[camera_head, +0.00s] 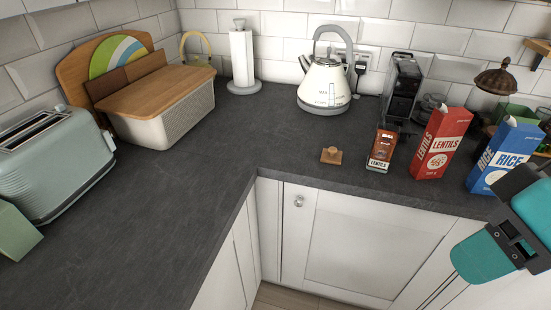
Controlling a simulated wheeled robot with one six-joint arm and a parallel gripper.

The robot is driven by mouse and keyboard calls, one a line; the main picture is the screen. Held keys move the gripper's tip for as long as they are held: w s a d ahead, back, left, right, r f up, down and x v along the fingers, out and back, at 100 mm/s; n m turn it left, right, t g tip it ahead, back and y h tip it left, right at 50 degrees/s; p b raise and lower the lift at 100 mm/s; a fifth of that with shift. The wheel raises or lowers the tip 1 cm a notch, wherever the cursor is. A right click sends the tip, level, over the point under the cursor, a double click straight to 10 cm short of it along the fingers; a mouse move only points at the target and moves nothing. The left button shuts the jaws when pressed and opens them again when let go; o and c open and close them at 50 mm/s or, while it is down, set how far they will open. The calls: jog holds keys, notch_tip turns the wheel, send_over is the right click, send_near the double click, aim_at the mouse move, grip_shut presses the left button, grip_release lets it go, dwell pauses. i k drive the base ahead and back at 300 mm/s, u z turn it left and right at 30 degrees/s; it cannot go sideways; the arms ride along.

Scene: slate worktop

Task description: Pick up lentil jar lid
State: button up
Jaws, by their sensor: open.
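The lentil jar lid (331,156), a small square wooden lid with a knob on top, lies on the dark worktop, knob up. Just right of it stands the lentil jar (382,148), square and clear with reddish-brown contents and a "LENTILS" label; it appears to have no lid on. My gripper (502,240), teal and black, is at the lower right edge, partly cut off by the frame. It is open, in front of the counter's edge, well to the right of the lid and apart from it.
A red lentils box (440,143) and a blue rice box (502,157) stand between the jar and my gripper's side. A white kettle (324,84) is behind the lid. A bread bin (170,118) and toaster (48,158) stand left. The worktop left of the lid is clear.

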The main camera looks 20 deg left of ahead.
aim_at(331, 155)
jog(key=u, duration=2.7)
jog(key=k, duration=1.4)
jog(key=z, duration=1.55)
jog(key=i, duration=1)
